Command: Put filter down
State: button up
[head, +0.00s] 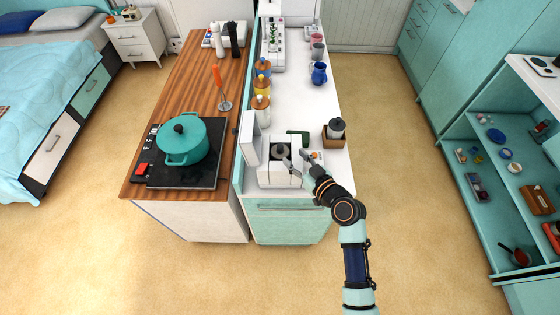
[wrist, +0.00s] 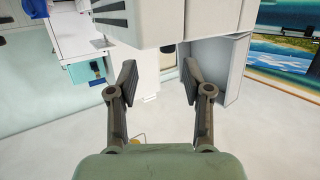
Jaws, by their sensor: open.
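My gripper (head: 296,158) is open at the near end of the white counter, beside a white appliance (head: 268,176) with its pale lid or door swung open on the left. A grey round part (head: 281,150) sits in the appliance's dark opening; I cannot tell for sure whether it is the filter. In the wrist view my gripper (wrist: 159,72) has its two fingers spread, with nothing between them. The white appliance body (wrist: 160,22) is just past the fingertips there. No filter can be made out in the wrist view.
A brown box with a dark-lidded jar (head: 335,134) stands right of the appliance. A dark green item (head: 298,137) lies behind it. Several bottles (head: 261,86) line the counter's left edge, and a blue jug (head: 319,73) stands farther back. The counter's middle (head: 297,104) is clear.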

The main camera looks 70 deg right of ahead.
aim_at(282, 148)
jog(key=x, duration=0.5)
jog(key=p+x, duration=0.1)
jog(key=x, duration=0.2)
jog(key=shift+w+a+r, duration=0.1)
jog(key=shift+w+a, duration=0.1)
jog(key=shift+a, duration=0.25)
grip_shut()
